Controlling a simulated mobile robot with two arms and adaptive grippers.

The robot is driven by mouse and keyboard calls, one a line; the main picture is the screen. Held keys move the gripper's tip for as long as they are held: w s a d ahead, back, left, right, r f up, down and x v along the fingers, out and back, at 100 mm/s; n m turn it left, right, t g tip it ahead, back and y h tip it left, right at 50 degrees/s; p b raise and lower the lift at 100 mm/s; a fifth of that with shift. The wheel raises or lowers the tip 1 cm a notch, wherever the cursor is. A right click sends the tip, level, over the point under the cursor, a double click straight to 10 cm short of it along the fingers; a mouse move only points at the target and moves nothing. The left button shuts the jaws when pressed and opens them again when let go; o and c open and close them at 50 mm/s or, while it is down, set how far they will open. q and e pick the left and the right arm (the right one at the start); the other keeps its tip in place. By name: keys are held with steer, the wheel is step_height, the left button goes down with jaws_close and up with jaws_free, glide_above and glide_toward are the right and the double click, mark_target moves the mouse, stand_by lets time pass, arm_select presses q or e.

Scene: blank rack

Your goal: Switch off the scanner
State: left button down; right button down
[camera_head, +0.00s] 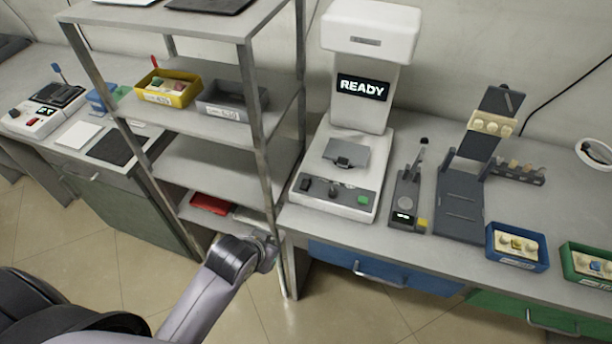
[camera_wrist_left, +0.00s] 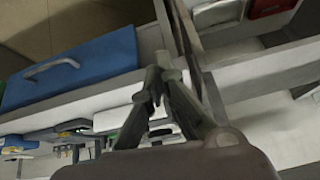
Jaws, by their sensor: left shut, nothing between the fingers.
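The scanner (camera_head: 335,190) is a tall white machine on the grey bench, right of the shelf rack. Its display (camera_head: 362,88) reads READY in lit letters. Its front panel has a dark knob (camera_head: 306,184), a dark lever or knob (camera_head: 333,191) and a green button (camera_head: 363,199). My left gripper (camera_head: 268,249) is at the rack's front right post, below and left of the scanner and apart from it. In the left wrist view its fingers (camera_wrist_left: 157,72) meet at the tips with nothing between them. My right gripper is not in view.
The metal rack's front post (camera_head: 270,200) stands close to my left gripper. A black device (camera_head: 405,200) and a dark stand (camera_head: 460,200) are right of the scanner. A blue bin (camera_head: 517,262) and blue drawer (camera_head: 370,270) are further right and below.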

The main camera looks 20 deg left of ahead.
arm_select(q)
steer(key=w+d+r+n+t, duration=0.1)
steer(key=w+r+t, duration=0.3)
steer(key=w+r, duration=0.7)
step_height(320, 180, up, 3)
steer(key=shift+w+d+f+t, duration=0.15)
steer(key=shift+d+t, duration=0.15)
steer(key=shift+d, duration=0.25)
steer(key=p, duration=0.1)
glide_above(305, 186)
steer(key=f, duration=0.6)
steer(key=shift+s, duration=0.2)
step_height(305, 186, down, 3)
steer(key=shift+w+r+p, duration=0.1)
steer(key=shift+r+p, duration=0.1)
steer(key=shift+p, duration=0.2)
steer(key=shift+f, duration=0.65)
steer(key=shift+w, duration=0.1)
steer(key=shift+f, duration=0.1)
